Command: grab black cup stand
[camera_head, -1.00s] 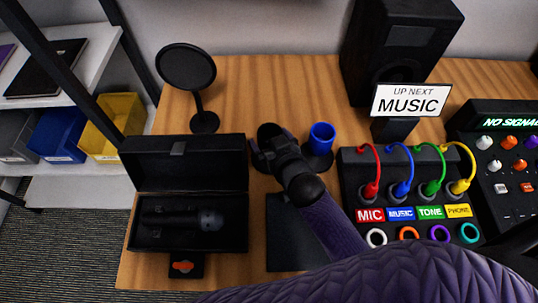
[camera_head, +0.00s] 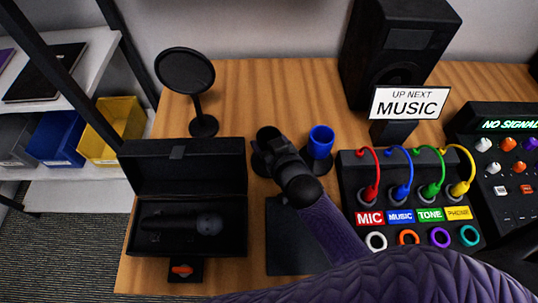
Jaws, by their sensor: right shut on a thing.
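My right gripper (camera_head: 268,136) reaches over the desk from the lower right and is shut on a black cup stand. The stand's dark rounded base (camera_head: 260,165) shows at the left of the gripper and appears to rest on the desk. The gripper body hides most of the stand and the fingertips. A blue cup (camera_head: 321,140) stands just to the right, in or on a black round base (camera_head: 316,165). My left gripper is not in view.
An open black case (camera_head: 185,165) with a dark microphone inside lies left. A round pop filter (camera_head: 186,72) stands behind it. The cable box (camera_head: 352,165) with coloured plugs is at right. A "MUSIC" sign (camera_head: 410,102) and speaker (camera_head: 395,40) stand behind. Bare wood (camera_head: 265,90) lies behind the gripper.

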